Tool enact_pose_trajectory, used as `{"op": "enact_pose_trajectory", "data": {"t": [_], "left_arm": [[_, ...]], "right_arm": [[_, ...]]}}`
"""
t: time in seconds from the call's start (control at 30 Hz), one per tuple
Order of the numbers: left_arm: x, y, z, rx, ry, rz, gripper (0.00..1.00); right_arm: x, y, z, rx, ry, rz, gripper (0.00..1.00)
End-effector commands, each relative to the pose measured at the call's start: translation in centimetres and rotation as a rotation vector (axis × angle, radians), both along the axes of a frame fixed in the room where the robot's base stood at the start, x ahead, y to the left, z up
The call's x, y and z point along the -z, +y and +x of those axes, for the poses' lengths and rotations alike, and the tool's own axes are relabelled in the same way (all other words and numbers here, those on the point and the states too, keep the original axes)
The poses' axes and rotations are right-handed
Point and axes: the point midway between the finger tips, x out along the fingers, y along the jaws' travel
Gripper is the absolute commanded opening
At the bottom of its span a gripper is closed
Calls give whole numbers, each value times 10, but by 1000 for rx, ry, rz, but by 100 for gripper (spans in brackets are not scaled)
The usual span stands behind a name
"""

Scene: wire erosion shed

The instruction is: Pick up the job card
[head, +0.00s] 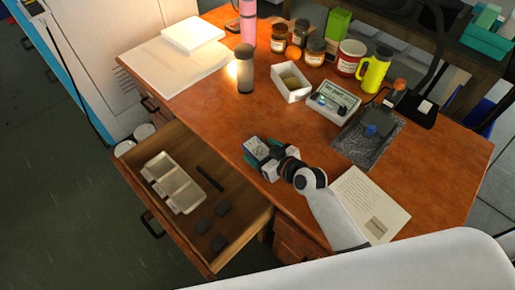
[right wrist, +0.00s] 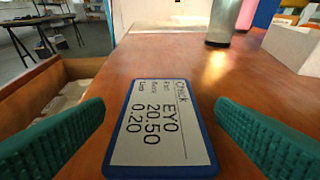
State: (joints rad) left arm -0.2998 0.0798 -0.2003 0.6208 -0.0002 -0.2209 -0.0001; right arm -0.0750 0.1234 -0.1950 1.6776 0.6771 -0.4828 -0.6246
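The job card (right wrist: 158,128), a pale card with a blue border and printed text reading "Check", "EYO", "20.50" and "0.20", lies flat on the wooden desk in the right wrist view. My right gripper (right wrist: 160,112) is open, its green ribbed fingers on either side of the card with a gap at each side. In the head view my right gripper (head: 262,157) is low over the desk near the open drawer, and the card (head: 257,147) shows small and partly hidden between its fingers. My left gripper is not in view.
The open drawer (head: 232,245) holds a pale tray (head: 173,184) and several dark blocks. A grey-capped cylinder (head: 245,75), a white box (head: 291,84) and a boxed device (head: 333,101) stand behind the gripper. A written sheet (head: 372,203) lies beside my right arm.

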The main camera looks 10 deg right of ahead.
Motion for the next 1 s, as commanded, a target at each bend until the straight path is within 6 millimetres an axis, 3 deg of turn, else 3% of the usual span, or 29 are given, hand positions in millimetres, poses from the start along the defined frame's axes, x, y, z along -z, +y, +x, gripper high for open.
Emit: {"op": "enact_pose_trajectory", "data": {"t": [0.03, 0.3, 0.5, 0.63, 1.0], "left_arm": [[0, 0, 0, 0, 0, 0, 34], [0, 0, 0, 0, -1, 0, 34], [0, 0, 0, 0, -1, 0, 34], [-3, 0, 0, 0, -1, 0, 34], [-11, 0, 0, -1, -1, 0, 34]], "right_arm": [[0, 0, 0, 0, 0, 0, 72], [0, 0, 0, 0, 0, 0, 32], [-1, 0, 0, 1, -1, -1, 31], [-13, 0, 0, -1, -4, -1, 31], [-83, 0, 0, 0, -5, 0, 31]]}}
